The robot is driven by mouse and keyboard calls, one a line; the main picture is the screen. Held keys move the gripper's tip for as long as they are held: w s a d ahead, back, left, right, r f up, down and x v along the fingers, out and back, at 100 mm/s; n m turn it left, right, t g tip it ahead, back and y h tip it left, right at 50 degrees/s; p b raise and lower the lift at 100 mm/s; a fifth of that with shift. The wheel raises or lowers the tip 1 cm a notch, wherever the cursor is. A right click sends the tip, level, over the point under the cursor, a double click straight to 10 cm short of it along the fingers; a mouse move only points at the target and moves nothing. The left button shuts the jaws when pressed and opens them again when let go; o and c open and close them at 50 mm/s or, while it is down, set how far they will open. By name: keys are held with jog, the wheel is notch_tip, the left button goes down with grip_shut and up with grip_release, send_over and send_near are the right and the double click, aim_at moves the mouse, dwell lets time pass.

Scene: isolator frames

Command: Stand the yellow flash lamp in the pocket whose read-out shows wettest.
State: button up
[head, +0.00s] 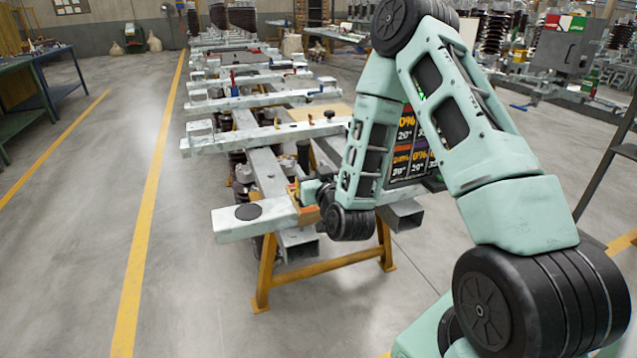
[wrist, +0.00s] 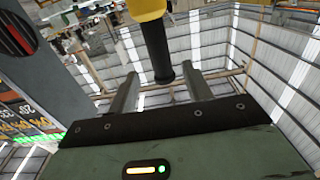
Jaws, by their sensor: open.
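The yellow flash lamp (wrist: 148,9) shows at the top of the wrist view, partly cut off by the frame edge. Its black handle (wrist: 156,45) reaches down between the two grey fingers of my gripper (wrist: 162,68). The fingers stand apart with a gap on each side of the handle. The read-out board (head: 407,160) is dark with coloured percent and degree figures, partly hidden behind my arm in the head view. It also shows at the left of the wrist view (wrist: 22,115). I cannot tell which read-out is wettest, and I cannot make out the pockets.
A long grey steel frame (head: 255,218) on yellow trestle legs (head: 265,270) runs away from me, with several crossbars (head: 230,143). A green bench (head: 25,95) stands far left. Grey cabinets (head: 570,45) and insulators stand at the back right. The floor left of the frame is clear.

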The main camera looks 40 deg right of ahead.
jog(key=shift+p+v, duration=1.05)
jog(key=shift+v, duration=1.3)
jog(key=s+a+n+g+y, duration=0.2)
jog(key=a+n+g+y, duration=0.15)
jog(key=a, duration=0.75)
jog(key=s+a+n+g+y, duration=0.25)
jog(key=a+g+y, duration=0.25)
jog(key=a, duration=0.6)
jog(key=s+a+r+n+g+h, duration=0.1)
jog(key=s+r+n+g, duration=0.1)
jog(key=s, duration=0.9)
jog(key=s+a+r+n+g+h, duration=0.2)
jog(key=s+r+g, duration=0.3)
jog(key=s, duration=0.7)
jog(key=shift+a+n+g, duration=0.2)
jog(key=shift+n+g, duration=0.2)
jog(key=shift+g, duration=0.55)
jog(key=shift+s, duration=0.15)
